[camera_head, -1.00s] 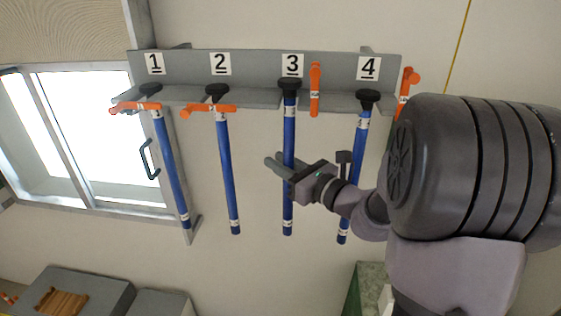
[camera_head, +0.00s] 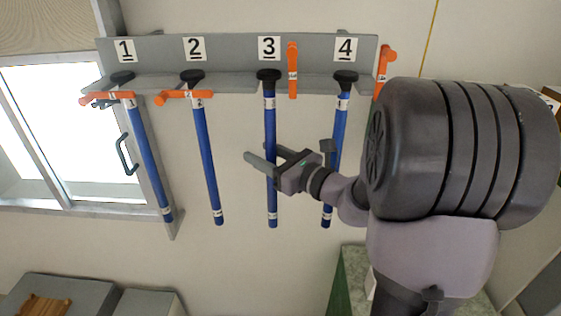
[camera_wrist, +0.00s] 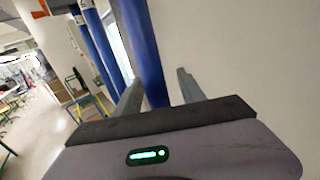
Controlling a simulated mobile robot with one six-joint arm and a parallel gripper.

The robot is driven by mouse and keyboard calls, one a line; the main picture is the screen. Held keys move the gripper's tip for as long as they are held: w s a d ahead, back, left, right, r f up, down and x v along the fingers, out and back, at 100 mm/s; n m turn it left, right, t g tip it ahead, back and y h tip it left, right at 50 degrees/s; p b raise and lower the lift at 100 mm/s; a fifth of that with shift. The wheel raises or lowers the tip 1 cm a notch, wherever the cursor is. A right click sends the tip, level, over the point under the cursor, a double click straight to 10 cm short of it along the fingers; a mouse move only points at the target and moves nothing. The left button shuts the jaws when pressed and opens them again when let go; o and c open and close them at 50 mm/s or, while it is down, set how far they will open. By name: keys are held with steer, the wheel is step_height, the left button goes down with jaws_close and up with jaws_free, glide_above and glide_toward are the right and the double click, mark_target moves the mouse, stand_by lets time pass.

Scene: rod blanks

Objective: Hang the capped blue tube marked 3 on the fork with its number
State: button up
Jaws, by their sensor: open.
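The blue tube marked 3 (camera_head: 270,135) hangs upright by its black cap (camera_head: 268,75) at the rack place under the number 3 plate (camera_head: 269,47). My gripper (camera_head: 268,157) is open at the tube's middle, and the tube passes between its two fingers. In the wrist view the blue tube (camera_wrist: 142,50) stands between the open fingers, and I see a gap on the right side. The orange latch (camera_head: 292,70) beside place 3 points up and down, not across the tube. The fork under the cap is mostly hidden.
Blue tubes hang at place 1 (camera_head: 148,160), place 2 (camera_head: 206,150) and place 4 (camera_head: 338,125), which is close behind my wrist. Orange latches lie across places 1 and 2; the latch by 4 (camera_head: 385,72) stands upright. A window is at left.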

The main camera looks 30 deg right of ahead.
steer(key=b+v, duration=0.3)
steer(key=v, duration=1.4)
steer(key=s+a+f+n+g+y+b, duration=0.3)
steer(key=a+f+n+g+b, duration=0.85)
steer(key=a+f, duration=0.85)
steer(key=s+a+f+n+h+b, duration=0.1)
steer(key=s+f+n+h+b, duration=0.2)
steer(key=f+n+b, duration=0.5)
steer(key=s+a+f+n+h+b, duration=0.2)
steer(key=s+f+n+h+b, duration=0.1)
steer(key=f+n+b, duration=0.5)
steer(key=shift+s+f+h+b, duration=0.25)
steer(key=shift+h+b, duration=0.05)
steer(key=shift+b, duration=0.05)
steer(key=shift+a+n, duration=0.1)
steer(key=shift+n, duration=0.15)
